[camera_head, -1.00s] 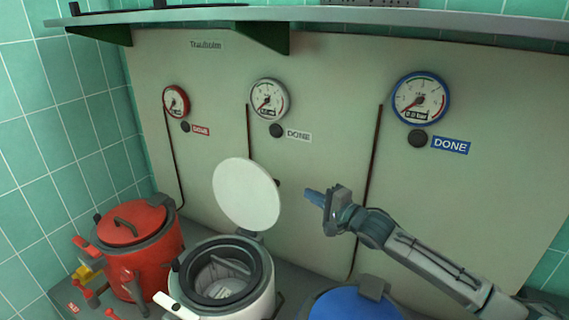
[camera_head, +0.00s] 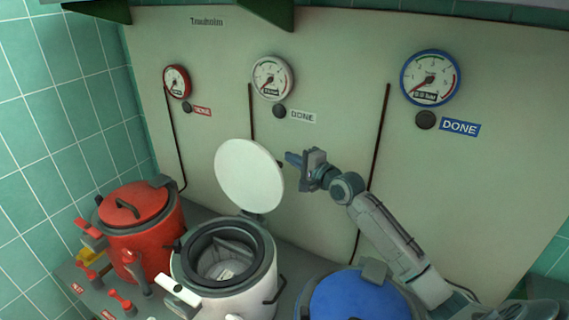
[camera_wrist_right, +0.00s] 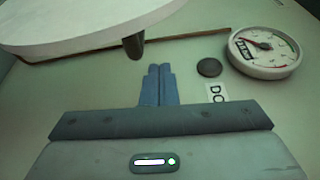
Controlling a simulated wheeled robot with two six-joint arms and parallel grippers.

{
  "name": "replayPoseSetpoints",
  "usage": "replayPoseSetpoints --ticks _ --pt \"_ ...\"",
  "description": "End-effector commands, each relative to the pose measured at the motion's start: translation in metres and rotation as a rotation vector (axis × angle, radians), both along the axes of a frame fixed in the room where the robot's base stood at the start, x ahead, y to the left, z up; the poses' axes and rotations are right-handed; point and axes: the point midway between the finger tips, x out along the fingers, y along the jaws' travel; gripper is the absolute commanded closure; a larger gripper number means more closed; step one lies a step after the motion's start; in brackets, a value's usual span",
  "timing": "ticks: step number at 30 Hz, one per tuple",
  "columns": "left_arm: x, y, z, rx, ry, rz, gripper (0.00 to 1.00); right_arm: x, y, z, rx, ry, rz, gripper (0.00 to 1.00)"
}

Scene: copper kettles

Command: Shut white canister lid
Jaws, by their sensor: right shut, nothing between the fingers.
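The white canister (camera_head: 205,299) stands in the middle of the counter, open, with a dark rim and a grey inside. Its round white lid (camera_head: 249,176) stands raised on the hinge at the back of the canister. The lid also fills the upper left of the right wrist view (camera_wrist_right: 80,25), with a dark knob (camera_wrist_right: 134,46) below it. My right gripper (camera_head: 287,158) is shut and empty. Its fingertips are just right of the lid's upper right edge, and I cannot tell whether they touch. The left gripper is not in view.
A red canister (camera_head: 140,240) with its lid down stands at the left. A blue-lidded canister (camera_head: 360,300) stands at the right, below my right arm. The back panel (camera_head: 330,60) carries several gauges and DONE labels close behind the lid.

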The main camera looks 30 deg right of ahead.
Motion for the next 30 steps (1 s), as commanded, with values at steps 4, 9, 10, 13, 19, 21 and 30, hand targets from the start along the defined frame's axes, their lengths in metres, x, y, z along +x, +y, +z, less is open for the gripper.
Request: replayPoseSetpoints --ticks 4,9,10,13,19,21,30 --pt "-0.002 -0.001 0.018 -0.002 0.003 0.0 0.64 -0.001 0.017 0.006 0.002 0.001 0.003 1.0" --pt "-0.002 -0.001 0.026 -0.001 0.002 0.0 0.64 -0.01 0.031 0.005 0.001 0.001 0.002 1.0" --pt "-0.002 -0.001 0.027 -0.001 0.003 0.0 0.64 -0.011 0.033 0.005 0.001 0.001 0.002 1.0" --pt "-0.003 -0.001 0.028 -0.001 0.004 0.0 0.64 -0.013 0.036 0.004 -0.001 0.0 0.001 1.0" --pt "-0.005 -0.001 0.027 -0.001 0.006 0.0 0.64 -0.013 0.036 0.003 -0.001 0.0 0.0 1.0" --pt "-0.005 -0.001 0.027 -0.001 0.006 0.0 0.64 -0.013 0.036 0.003 -0.001 0.0 0.0 1.0" --pt "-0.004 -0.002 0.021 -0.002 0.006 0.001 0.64 -0.017 0.027 0.001 -0.03 -0.016 -0.001 1.0"
